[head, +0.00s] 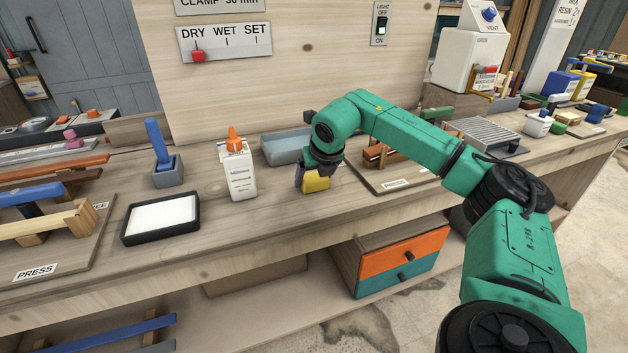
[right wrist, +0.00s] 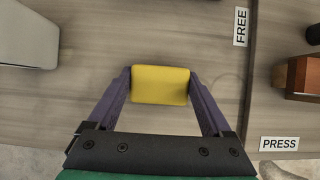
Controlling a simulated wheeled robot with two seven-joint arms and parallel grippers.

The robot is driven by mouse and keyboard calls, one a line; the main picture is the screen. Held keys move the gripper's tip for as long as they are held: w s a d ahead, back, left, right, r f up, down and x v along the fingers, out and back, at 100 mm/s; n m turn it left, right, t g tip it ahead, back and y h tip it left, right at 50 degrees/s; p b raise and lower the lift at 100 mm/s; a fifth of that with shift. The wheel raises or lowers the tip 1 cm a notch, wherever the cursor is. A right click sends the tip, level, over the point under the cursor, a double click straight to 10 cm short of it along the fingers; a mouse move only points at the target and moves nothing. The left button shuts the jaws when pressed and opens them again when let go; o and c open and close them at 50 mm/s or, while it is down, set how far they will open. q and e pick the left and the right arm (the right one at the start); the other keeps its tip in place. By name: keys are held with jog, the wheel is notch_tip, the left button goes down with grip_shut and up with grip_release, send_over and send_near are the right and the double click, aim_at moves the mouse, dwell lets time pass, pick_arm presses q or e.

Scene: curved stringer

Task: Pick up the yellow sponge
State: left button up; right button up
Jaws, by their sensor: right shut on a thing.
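The yellow sponge (right wrist: 160,85) is a small block near the middle of the right wrist view, with a purple finger against each of its two ends. In the head view the sponge (head: 316,184) shows below my right gripper (head: 313,179), near the front edge of the bench. My right gripper (right wrist: 160,88) is shut on the sponge. I cannot tell whether the sponge still touches the bench top. My left gripper is not in view.
A white glue bottle (head: 241,172) with an orange cap stands left of the sponge. A grey-blue tray (head: 287,148) lies behind it. A board with a PRESS label (head: 395,183) and wooden blocks is to the right. A black-rimmed white pad (head: 161,217) lies farther left.

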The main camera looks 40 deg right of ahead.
aim_at(314, 176)
notch_tip(314, 176, up, 20)
jog(key=p, duration=0.3)
jog(key=o, duration=0.8)
jog(key=c, duration=0.7)
